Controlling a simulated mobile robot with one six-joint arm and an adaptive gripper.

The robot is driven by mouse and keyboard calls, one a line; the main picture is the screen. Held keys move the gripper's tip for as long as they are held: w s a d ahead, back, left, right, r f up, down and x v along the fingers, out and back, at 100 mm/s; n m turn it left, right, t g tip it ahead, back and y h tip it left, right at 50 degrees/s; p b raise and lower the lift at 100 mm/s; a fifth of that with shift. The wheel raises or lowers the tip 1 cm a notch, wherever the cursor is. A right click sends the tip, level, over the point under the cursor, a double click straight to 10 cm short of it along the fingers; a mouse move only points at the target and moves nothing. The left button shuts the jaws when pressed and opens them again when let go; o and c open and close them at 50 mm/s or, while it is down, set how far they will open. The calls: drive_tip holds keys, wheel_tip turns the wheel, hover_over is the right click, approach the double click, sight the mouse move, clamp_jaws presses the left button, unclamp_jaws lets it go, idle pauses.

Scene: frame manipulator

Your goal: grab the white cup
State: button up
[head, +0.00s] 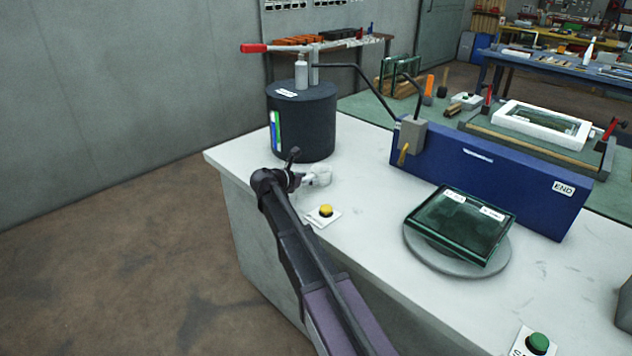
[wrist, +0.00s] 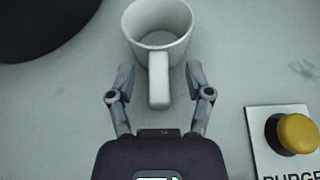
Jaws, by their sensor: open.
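The white cup (wrist: 158,28) stands upright on the pale worktop in the wrist view, its handle (wrist: 159,82) pointing toward my gripper. My gripper (wrist: 160,78) is open, with one finger on each side of the handle. No contact between the fingers and the handle is visible. In the head view my gripper (head: 303,177) is low over the worktop, beside the small white cup (head: 321,174), which it partly hides.
A black drum (head: 303,125) stands just behind the cup. A yellow PURGE button (wrist: 297,133) is to the right of my gripper. A blue END panel (head: 480,170) and glass plates on a round turntable (head: 452,262) stand farther right on the white worktop (head: 375,215).

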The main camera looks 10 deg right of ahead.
drive_tip(key=shift+w+d, duration=0.1)
drive_tip(key=shift+d, duration=0.05)
idle(0.4)
clamp_jaws()
